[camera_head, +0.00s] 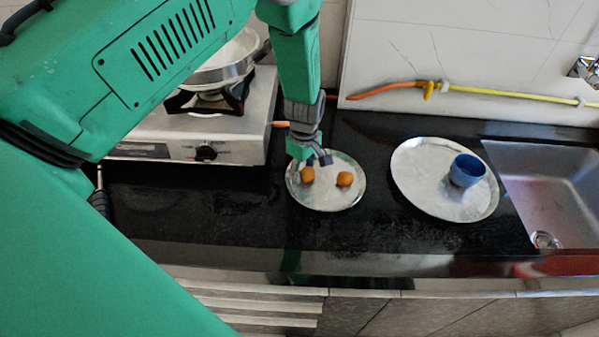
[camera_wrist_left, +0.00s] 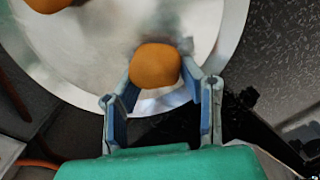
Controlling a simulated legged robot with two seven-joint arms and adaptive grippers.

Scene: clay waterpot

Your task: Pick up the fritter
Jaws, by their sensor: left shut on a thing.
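Two round orange-brown fritters are on a small round metal plate (camera_head: 326,203). My left gripper (camera_head: 310,162) reaches down from above to the left fritter (camera_head: 307,175). In the left wrist view its blue-grey fingers are shut on this fritter (camera_wrist_left: 155,66), one on each side. The fritter appears to be on or just above the plate; I cannot tell if it is lifted. The other fritter (camera_head: 344,179) lies to its right on the plate, and shows partly at the top left corner of the left wrist view (camera_wrist_left: 47,4). My right gripper is not in view.
A gas stove (camera_head: 235,148) with a metal pan (camera_head: 222,68) stands left of the plate. A larger metal plate (camera_head: 425,190) with a blue cup (camera_head: 467,170) is to the right, then a sink (camera_head: 555,190). The black counter (camera_head: 245,220) is clear in front.

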